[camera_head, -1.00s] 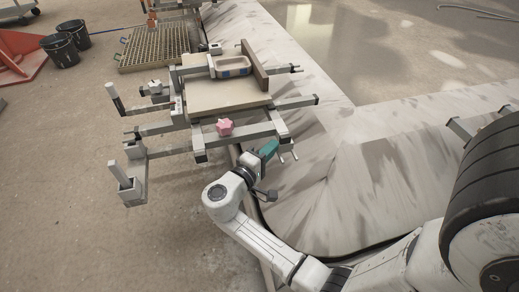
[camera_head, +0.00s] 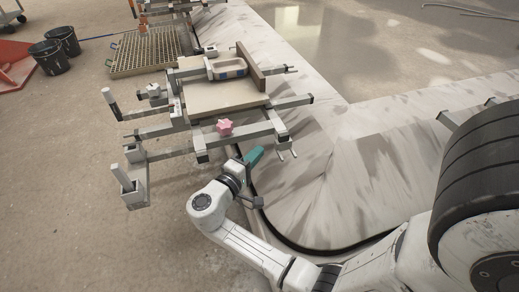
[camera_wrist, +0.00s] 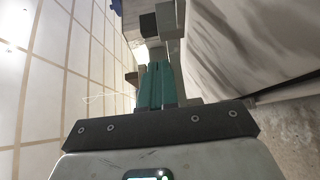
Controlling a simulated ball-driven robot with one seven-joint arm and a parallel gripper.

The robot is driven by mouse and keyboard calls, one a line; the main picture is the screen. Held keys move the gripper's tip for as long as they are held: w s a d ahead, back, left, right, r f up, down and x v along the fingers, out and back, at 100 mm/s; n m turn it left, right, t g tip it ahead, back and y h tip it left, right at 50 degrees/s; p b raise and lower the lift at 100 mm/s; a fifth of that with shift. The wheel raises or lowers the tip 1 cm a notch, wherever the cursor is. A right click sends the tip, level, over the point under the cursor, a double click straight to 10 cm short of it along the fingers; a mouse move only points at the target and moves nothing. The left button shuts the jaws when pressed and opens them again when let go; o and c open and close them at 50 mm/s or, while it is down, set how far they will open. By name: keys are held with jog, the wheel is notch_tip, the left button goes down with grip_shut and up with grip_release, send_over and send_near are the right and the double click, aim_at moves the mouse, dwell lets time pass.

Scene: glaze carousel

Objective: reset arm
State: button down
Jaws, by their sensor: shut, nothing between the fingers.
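My gripper (camera_head: 255,157) has teal fingers and is in the lower middle of the head view. It is shut and empty, just short of the carousel frame's near right arm (camera_head: 283,141), and seems apart from it. In the wrist view the teal fingers (camera_wrist: 161,85) lie side by side, pointing at grey bars of the frame (camera_wrist: 168,20). My white arm reaches in from the lower right.
The frame carries a beige board (camera_head: 215,98), a tray (camera_head: 228,69) with blue patches and a pink star knob (camera_head: 225,127). A grate (camera_head: 146,52) and black buckets (camera_head: 47,57) stand behind.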

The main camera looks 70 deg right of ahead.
jog(key=s+p+v, duration=0.1)
jog(key=v, duration=0.6)
jog(key=shift+w+a+p, duration=0.2)
jog(key=shift+a+p, duration=0.15)
jog(key=shift+a, duration=0.15)
jog(key=s+a+f+t+y, duration=0.1)
jog(key=s+f+y, duration=0.7)
jog(key=y, duration=0.1)
jog(key=s+a+n+t+y+p, duration=0.15)
jog(key=s+a+t+y, duration=0.25)
jog(key=a+y, duration=0.6)
notch_tip(320, 180, up, 31)
jog(key=a+h+p, duration=0.1)
jog(key=p, duration=2.9)
jog(key=shift+a+r+h+p, duration=0.15)
jog(key=shift+a+h+p, duration=0.15)
jog(key=shift+p, duration=0.05)
jog(key=shift+n, duration=0.25)
